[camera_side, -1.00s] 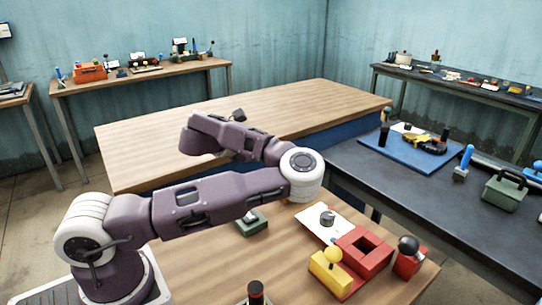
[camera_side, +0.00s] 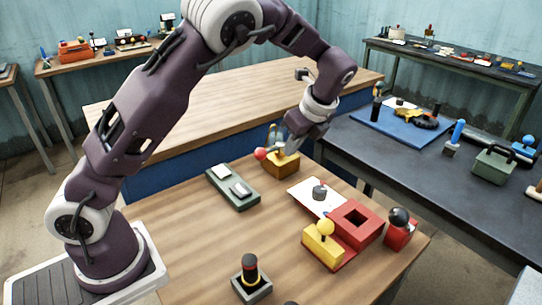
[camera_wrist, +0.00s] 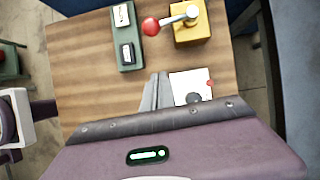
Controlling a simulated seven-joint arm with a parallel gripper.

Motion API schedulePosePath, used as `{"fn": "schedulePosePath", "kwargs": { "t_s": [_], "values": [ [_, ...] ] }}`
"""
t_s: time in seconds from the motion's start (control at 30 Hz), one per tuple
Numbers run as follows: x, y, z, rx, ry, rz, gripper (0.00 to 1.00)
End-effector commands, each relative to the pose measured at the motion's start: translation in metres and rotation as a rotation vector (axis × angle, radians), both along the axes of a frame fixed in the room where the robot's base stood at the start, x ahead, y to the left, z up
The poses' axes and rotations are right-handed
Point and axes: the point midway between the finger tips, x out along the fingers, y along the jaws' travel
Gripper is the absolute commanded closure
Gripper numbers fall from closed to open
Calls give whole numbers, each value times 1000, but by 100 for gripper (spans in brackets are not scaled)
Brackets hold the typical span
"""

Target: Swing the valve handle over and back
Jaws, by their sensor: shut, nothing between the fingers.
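The valve is a yellow-brown block (camera_side: 282,168) near the far edge of the table. Its handle is a silver lever ending in a red ball (camera_side: 261,154), which points left of the block. In the wrist view the valve block (camera_wrist: 192,30) is at the top, with the red ball (camera_wrist: 150,26) to its left and the lever roughly level across. My gripper (camera_side: 295,148) is shut and empty, pointing down just above and right of the valve in the side view. Its grey fingers (camera_wrist: 158,76) show apart from the ball in the wrist view.
A green box with two switches (camera_side: 233,187) stands left of the valve. A white sheet with a grey knob (camera_side: 319,192) lies nearer right.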

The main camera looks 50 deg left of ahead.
Motion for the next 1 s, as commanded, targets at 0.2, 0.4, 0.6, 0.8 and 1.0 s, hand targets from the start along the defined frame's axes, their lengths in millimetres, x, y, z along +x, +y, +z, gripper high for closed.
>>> {"fn": "schedulePosePath", "kwargs": {
  "t_s": [0.2, 0.4, 0.6, 0.8, 1.0],
  "values": [
    [-2, 22, -43, 4, 5, 4, 100],
    [-3, 42, -81, 6, 3, 3, 100],
    [-4, 71, -72, 4, 0, 3, 100],
    [-4, 80, -70, 4, -1, 2, 100],
    [-4, 80, -70, 4, 0, 1, 100]
  ]
}}
